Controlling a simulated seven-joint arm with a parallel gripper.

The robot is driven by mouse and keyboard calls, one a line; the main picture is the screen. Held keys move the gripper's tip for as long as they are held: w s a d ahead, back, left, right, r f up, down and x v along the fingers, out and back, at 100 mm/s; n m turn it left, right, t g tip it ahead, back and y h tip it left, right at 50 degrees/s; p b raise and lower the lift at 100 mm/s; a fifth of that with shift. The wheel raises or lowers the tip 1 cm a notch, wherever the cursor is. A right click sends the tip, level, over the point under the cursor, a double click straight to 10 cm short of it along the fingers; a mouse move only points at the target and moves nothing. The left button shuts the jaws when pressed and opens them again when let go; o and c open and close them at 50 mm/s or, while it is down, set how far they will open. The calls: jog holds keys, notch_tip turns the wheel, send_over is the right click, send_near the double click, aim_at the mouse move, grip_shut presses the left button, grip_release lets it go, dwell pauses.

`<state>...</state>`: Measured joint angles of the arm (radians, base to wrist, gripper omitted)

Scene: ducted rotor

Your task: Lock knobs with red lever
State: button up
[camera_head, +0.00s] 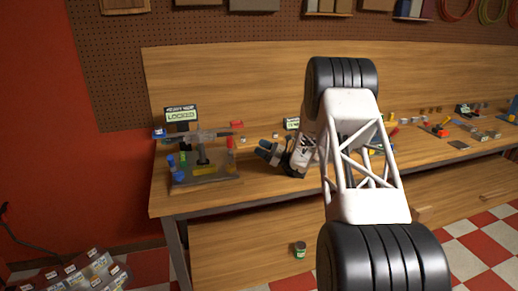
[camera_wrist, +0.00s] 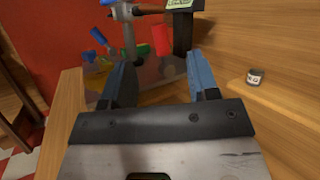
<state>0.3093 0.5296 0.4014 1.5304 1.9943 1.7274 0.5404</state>
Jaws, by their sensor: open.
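The ducted rotor stand (camera_head: 203,160) is on the left end of the bench, with a grey crossbar (camera_head: 205,135) on a dark post. A sign (camera_head: 181,114) behind it reads LOCKED. A red lever-like part (camera_head: 230,143) stands at the stand's right side; a red part (camera_wrist: 160,40) also shows ahead in the wrist view. A blue knob (camera_head: 159,133) is at the crossbar's left end and a red knob (camera_head: 237,124) at its right. My gripper (camera_head: 263,150) is right of the stand, open and empty. Its blue fingers (camera_wrist: 160,66) point toward the stand, apart from the red part.
Blue, green and yellow parts sit on the stand's base; a yellow block (camera_head: 205,170) is at its front. A small jar (camera_wrist: 255,77) stands right of my gripper in the wrist view. Many small items lie along the bench's right half. A wooden back panel (camera_head: 230,75) rises behind.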

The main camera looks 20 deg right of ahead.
jog(key=shift+a, duration=0.1)
jog(key=m+t+h, duration=0.3)
jog(key=m+h, duration=0.3)
jog(key=h, duration=0.3)
send_near(230, 146)
jog(key=shift+w+a+r, duration=0.35)
jog(key=shift+w+r, duration=0.35)
jog(key=shift+w+a+r, duration=0.35)
jog(key=shift+w+r, duration=0.35)
jog(key=shift+x, duration=3.9)
jog(key=shift+r, duration=0.1)
grip_shut()
